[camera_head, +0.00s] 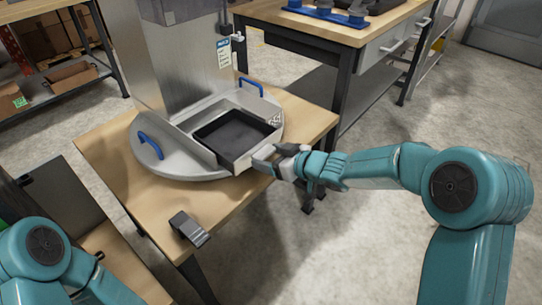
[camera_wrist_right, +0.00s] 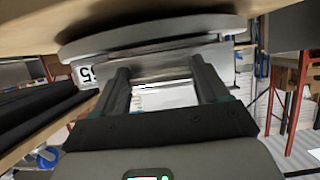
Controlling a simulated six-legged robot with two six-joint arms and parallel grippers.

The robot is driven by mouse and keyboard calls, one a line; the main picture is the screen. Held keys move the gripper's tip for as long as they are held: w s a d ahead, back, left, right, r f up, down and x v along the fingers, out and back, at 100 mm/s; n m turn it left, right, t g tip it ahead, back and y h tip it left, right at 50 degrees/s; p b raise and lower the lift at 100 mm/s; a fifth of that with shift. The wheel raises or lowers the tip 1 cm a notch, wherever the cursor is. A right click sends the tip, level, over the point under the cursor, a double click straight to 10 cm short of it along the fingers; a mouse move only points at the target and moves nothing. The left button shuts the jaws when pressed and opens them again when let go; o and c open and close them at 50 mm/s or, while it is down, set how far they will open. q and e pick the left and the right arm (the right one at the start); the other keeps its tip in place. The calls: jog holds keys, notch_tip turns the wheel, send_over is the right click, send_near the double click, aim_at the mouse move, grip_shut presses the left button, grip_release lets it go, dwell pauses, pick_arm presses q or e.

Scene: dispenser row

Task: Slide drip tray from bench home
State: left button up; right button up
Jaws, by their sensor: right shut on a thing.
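The drip tray (camera_head: 232,136) is a shallow rectangular tray with a black inside and a light grey front. It sits in the cut-out of a round grey base on the wooden bench, its front corner at the base's edge. My right gripper (camera_head: 268,158) is shut on the tray's front edge. In the right wrist view the two dark fingers of this gripper (camera_wrist_right: 163,88) reach toward a grey metal face (camera_wrist_right: 160,66) under the round base; the exact contact is hard to see. My left arm shows at the lower left, but its gripper is out of view.
The round base (camera_head: 180,170) has two blue handles and carries a tall metal column (camera_head: 170,70). A dark grey block (camera_head: 190,229) lies at the bench's (camera_head: 120,190) front edge. Another workbench (camera_head: 330,30) stands behind on the right. The floor right of the bench is clear.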

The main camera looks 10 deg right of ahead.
aim_at(262, 150)
jog(key=shift+f, duration=0.1)
jog(key=shift+w+a, duration=0.1)
jog(key=shift+w, duration=0.05)
dwell(0.3)
jog(key=shift+w+a+p, duration=0.75)
jog(key=shift+w, duration=0.25)
jog(key=shift+w+a+p, duration=0.7)
jog(key=shift+w+a, duration=0.05)
jog(key=shift+w, duration=0.2)
jog(key=o, duration=1.9)
jog(key=shift+c, duration=0.2)
jog(key=shift+f, duration=0.1)
jog(key=p+v, duration=0.3)
jog(key=v, duration=1.3)
jog(key=shift+r, duration=0.25)
